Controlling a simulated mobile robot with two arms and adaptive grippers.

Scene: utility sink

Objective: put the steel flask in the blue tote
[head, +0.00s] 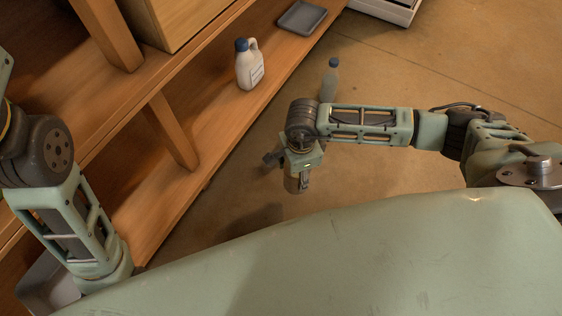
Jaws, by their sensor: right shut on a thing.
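My right gripper (296,172) hangs over the floor in the middle of the head view, pointing down. It is shut on a dull metallic cylinder, which looks like the steel flask (292,185). The gripper hides most of it, and only its lower part shows. My left arm comes down at the left edge, and its gripper is hidden behind my own body. No blue tote shows in this view.
A wooden shelf unit (215,118) runs along the left. A white jug with a blue cap (249,70) and a grey tray (302,18) sit on its lower board. A blue-capped bottle (330,80) stands beyond my right arm. Floor at right is clear.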

